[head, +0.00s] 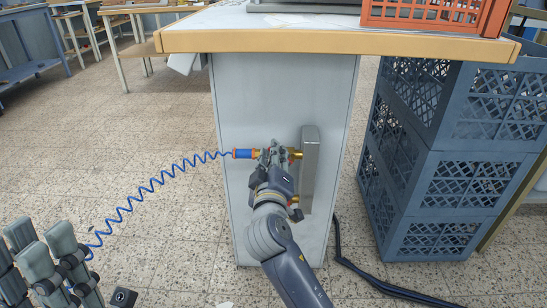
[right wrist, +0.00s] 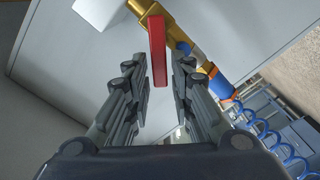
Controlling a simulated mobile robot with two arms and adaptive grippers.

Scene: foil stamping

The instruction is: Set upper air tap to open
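The upper air tap (head: 294,153) is brass, on a grey metal bar on the bench's side panel. My right gripper (head: 270,150) is at it and hides most of it. In the right wrist view the tap's red lever (right wrist: 158,52) lies between the fingertips of my right gripper (right wrist: 160,85), with a visible gap on each side. The lever stands at an angle to the brass body (right wrist: 178,22) and blue hose fitting (right wrist: 213,83). A lower brass tap (head: 295,208) is partly hidden by my right arm. My left gripper (head: 45,255) is open and empty at lower left.
A coiled blue hose (head: 150,188) runs from the upper tap towards lower left, passing close to my left gripper. The bench top (head: 300,40) overhangs the taps. Stacked blue crates (head: 450,150) stand at right. A black cable (head: 350,265) lies on the floor.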

